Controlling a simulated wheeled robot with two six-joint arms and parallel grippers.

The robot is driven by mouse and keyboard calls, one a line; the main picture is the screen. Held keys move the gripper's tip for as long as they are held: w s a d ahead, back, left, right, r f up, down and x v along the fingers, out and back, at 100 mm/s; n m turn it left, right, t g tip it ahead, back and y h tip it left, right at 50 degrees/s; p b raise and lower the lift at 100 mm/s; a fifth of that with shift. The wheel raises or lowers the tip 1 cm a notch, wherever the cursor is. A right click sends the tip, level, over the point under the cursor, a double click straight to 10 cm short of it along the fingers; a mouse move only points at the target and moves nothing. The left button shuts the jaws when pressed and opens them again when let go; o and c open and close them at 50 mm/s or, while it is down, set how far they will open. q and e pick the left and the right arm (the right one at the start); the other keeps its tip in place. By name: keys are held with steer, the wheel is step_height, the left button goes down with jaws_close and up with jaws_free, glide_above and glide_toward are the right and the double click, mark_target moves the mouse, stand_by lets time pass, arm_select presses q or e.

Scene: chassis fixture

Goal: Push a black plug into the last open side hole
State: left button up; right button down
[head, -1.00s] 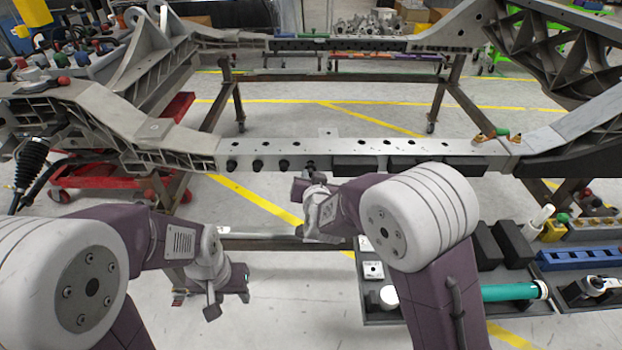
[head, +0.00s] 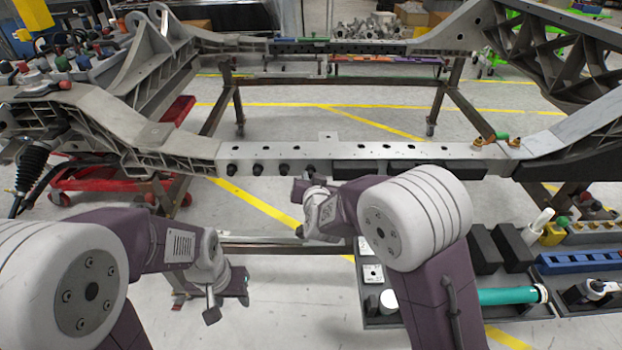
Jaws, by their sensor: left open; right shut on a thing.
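The chassis beam (head: 345,152) runs across the middle of the head view. Three black plugs (head: 232,169), (head: 257,169), (head: 284,169) sit in a row in its near side face. A fourth dark round shape (head: 310,168) shows to their right, just above my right gripper; I cannot tell how deep it sits. My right gripper (head: 303,184) is shut at the beam's side, close under this shape. Its grip is largely hidden, and the held plug is not clearly visible. My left gripper (head: 242,287) is open and empty, low and well away from the beam.
Black blocks (head: 405,168) line the beam's side to the right of the plugs. A dark tray (head: 380,322) at the lower right holds a teal cylinder (head: 508,295) and black blocks (head: 484,248). A red cart (head: 110,182) stands at the left.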

steer(key=shift+w, duration=0.6)
steer(key=c, duration=1.2)
jaws_free()
steer(key=s, duration=0.9)
